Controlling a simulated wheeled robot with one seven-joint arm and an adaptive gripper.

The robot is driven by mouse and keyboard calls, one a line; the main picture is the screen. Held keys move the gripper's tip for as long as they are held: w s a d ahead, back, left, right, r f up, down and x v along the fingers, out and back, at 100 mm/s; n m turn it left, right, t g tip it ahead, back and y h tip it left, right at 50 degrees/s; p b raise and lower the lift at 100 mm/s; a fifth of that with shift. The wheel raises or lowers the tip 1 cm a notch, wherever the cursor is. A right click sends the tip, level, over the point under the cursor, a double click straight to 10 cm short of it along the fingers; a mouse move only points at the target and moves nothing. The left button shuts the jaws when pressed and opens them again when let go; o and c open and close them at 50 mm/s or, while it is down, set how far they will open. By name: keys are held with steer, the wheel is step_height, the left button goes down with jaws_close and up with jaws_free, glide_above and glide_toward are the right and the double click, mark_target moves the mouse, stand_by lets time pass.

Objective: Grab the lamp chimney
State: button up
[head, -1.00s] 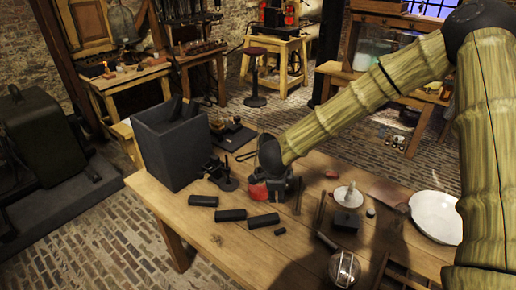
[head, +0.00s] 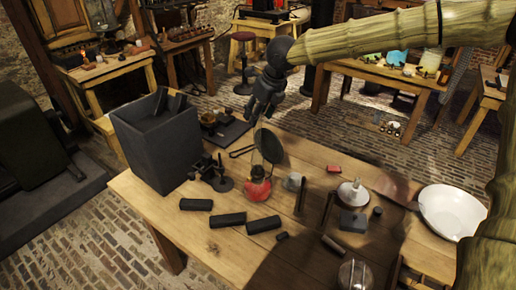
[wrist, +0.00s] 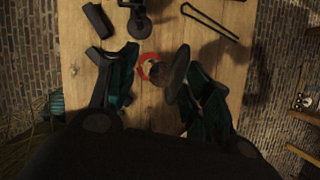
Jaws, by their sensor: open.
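The lamp has a red base (head: 257,190) and stands upright on the wooden table. Its clear glass chimney (head: 257,165) is faint above the base. A dark round disc (head: 269,146) stands behind it. My gripper (head: 257,114) is above the lamp, open and empty, with its fingers pointing down. In the wrist view the red base (wrist: 150,68) shows between the spread fingers of my gripper (wrist: 157,52). The dark disc (wrist: 178,74) lies close beside the right finger there. The chimney is hard to make out from above.
A dark open box (head: 155,150) stands at the table's left. A small black stand (head: 216,177) is left of the lamp. Several black bars (head: 228,219) lie in front. A small whitish cup (head: 294,181) is right of the lamp; a white bowl (head: 452,212) sits far right.

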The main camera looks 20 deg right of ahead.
steer(key=p, duration=0.2)
glide_above(258, 146)
steer(key=w, duration=0.3)
steer(key=shift+s+a+f, duration=0.1)
steer(key=shift+s+f, duration=0.05)
steer(key=shift+f, duration=2.7)
jaws_close()
